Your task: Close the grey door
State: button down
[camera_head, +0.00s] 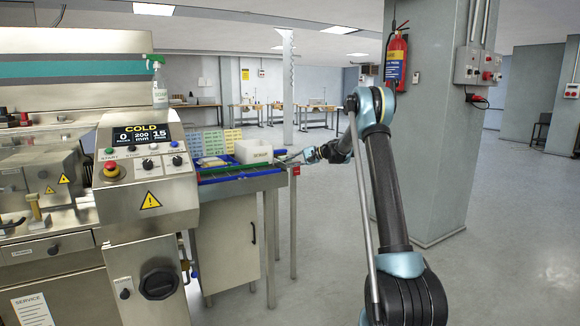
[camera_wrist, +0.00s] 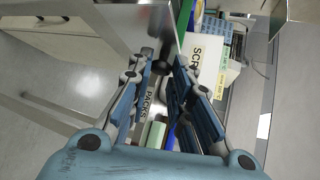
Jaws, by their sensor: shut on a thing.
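The pale grey cabinet door (camera_head: 227,243) with a black upright handle (camera_head: 253,233) is under the blue-edged table in the head view. It looks flush with its cabinet, but I cannot be sure it is fully shut. My gripper (camera_head: 292,158) is at the table's right end, above and to the right of that door. In the wrist view my gripper (camera_wrist: 165,62) has its fingertips around a small dark thing (camera_wrist: 163,68) beside the corner of a shiny metal panel (camera_wrist: 118,28). The fingers hide most of what they hold. The door cannot be made out clearly in the wrist view.
A white scrap box (camera_head: 253,150) stands on the table (camera_head: 245,184); it also shows in the wrist view (camera_wrist: 205,62). A red-topped post (camera_head: 294,225) stands at the table's right end. The wrapper's control panel (camera_head: 148,165) is at left. A pillar (camera_head: 425,130) stands at right. Floor is clear in front.

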jog(key=shift+s+a+f, duration=0.1)
jog(key=shift+s+a, duration=0.05)
jog(key=shift+a, duration=0.1)
jog(key=c, duration=1.5)
grip_release()
jog(key=shift+f, duration=0.1)
jog(key=shift+o, duration=0.2)
jog(key=v, duration=1.2)
